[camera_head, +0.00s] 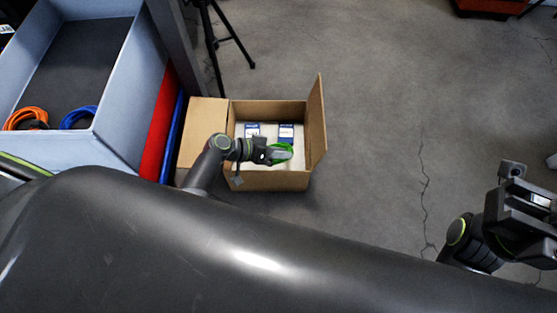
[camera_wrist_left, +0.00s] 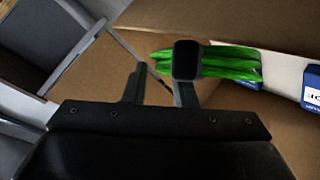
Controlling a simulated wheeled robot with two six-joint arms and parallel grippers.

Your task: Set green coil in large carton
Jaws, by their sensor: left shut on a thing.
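The green coil (camera_head: 283,153) is in my left gripper (camera_head: 268,153), over the open carton (camera_head: 272,181). In the left wrist view the coil (camera_wrist_left: 225,62) shows as a bundle of green strands, with one finger of the left gripper (camera_wrist_left: 160,78) in front of it. The carton's cardboard wall (camera_wrist_left: 270,38) lies behind the coil there. Whether the coil touches the carton's bottom cannot be told. My right gripper (camera_head: 525,205) is at the right edge, away from the carton; its fingertips are not clear.
Two blue-and-white boxes stand in the carton, one at the right (camera_head: 286,133) and one at the left (camera_head: 252,130). A blue bin (camera_head: 120,80) with an orange coil (camera_head: 25,117) and a blue coil (camera_head: 78,117) is at left. A tripod (camera_head: 212,45) stands behind. The floor right of the carton is clear.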

